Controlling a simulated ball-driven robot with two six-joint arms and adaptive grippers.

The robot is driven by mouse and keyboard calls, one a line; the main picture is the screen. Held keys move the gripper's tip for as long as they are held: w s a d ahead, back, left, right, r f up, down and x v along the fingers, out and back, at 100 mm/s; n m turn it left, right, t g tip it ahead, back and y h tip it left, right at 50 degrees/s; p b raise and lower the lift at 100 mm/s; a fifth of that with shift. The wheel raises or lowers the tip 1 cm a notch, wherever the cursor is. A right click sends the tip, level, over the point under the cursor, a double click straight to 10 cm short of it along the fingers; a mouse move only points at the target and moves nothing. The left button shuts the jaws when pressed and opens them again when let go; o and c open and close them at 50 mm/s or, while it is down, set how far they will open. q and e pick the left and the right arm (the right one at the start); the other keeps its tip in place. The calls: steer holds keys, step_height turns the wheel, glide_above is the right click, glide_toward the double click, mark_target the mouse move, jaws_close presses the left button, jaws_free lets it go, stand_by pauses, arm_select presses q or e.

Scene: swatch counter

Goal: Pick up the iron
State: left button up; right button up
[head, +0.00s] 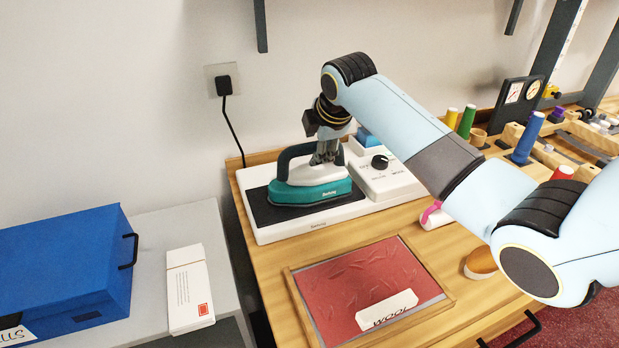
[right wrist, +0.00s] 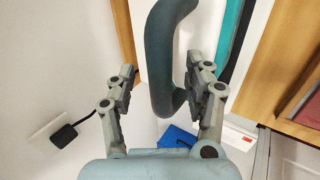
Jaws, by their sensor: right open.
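The iron (head: 312,192) has a teal body, a white upper part and a dark handle. It stands on the white base with a dark pad (head: 262,210) in the head view. My right gripper (head: 323,158) is at the iron's handle, reaching down from above. In the right wrist view, my right gripper (right wrist: 166,82) is open, and the dark handle of the iron (right wrist: 161,65) shows between its two fingers, with a visible gap on each side. The fingers partly hide the handle in the head view. My left gripper is not in view.
A framed red wool swatch (head: 350,275) lies in front of the base. A dial box (head: 388,181) is at the iron's right, with thread spools (head: 466,122) farther right. A blue box (head: 65,270) and white cards (head: 188,288) are on the grey surface at left.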

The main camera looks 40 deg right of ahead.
steer(key=shift+x, duration=1.05)
jaws_close()
steer(key=shift+w+r, duration=0.1)
steer(key=shift+r, duration=0.1)
